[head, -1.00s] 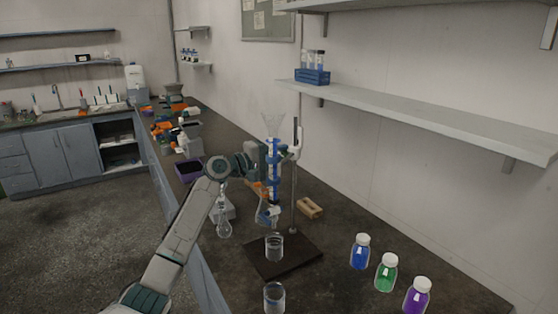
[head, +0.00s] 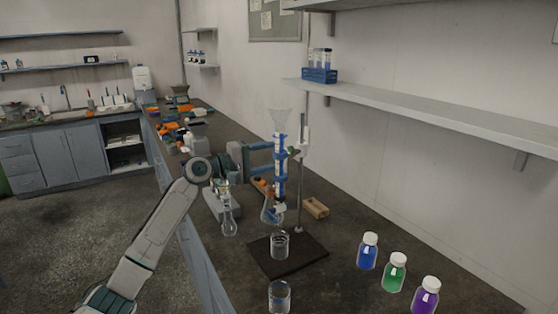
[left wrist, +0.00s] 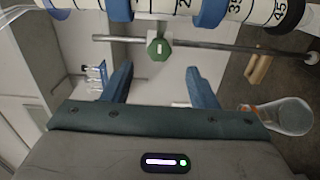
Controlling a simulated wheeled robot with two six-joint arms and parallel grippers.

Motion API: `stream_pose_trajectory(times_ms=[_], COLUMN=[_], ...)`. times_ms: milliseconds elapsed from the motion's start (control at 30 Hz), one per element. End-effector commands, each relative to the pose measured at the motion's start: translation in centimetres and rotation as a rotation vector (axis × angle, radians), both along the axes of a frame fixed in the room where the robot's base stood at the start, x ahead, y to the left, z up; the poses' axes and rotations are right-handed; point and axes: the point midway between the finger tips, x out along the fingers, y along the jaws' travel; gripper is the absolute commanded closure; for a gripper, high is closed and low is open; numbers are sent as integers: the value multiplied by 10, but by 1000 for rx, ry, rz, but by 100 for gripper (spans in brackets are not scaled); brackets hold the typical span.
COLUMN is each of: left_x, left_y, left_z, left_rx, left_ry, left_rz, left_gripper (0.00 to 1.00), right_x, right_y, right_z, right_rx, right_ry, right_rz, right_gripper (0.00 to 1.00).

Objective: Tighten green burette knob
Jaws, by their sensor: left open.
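The green burette knob (left wrist: 159,48) is an octagonal knob on a clamp block, seen in the left wrist view just beyond and between my fingertips. A small green spot beside the burette in the head view looks like the same knob. The burette (head: 280,170), with blue bands and a funnel on top, stands upright beside a metal rod (head: 300,190). My left gripper (head: 268,157) is open and empty, its two blue fingers pointing at the burette from the left. In the left wrist view the fingers (left wrist: 159,80) are apart, not touching the knob. My right gripper is not in view.
A beaker (head: 280,245) stands on the dark stand base (head: 303,262), and another beaker (head: 279,297) is in front. Blue (head: 368,252), green (head: 394,272) and purple (head: 425,296) bottles stand to the right. A wooden block (head: 315,208) lies behind the base. A shelf (head: 420,118) overhangs the bench.

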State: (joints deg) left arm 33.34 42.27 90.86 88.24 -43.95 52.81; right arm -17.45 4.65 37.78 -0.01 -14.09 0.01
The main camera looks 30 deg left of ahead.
Motion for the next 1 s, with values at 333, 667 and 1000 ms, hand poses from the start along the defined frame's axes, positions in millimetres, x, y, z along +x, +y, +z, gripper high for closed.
stream_pose_trajectory(times_ms=[333,667,1000], left_x=[-34,-37,-37], left_y=[19,21,21], left_z=[-1,0,0], left_rx=[2,1,1], left_ry=[0,1,1], left_rz=[0,-1,-1], left_gripper=[47,47,47], right_x=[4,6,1], right_y=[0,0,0], right_z=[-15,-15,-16], right_rx=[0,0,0], right_ry=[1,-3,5], right_rz=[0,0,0], right_gripper=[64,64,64])
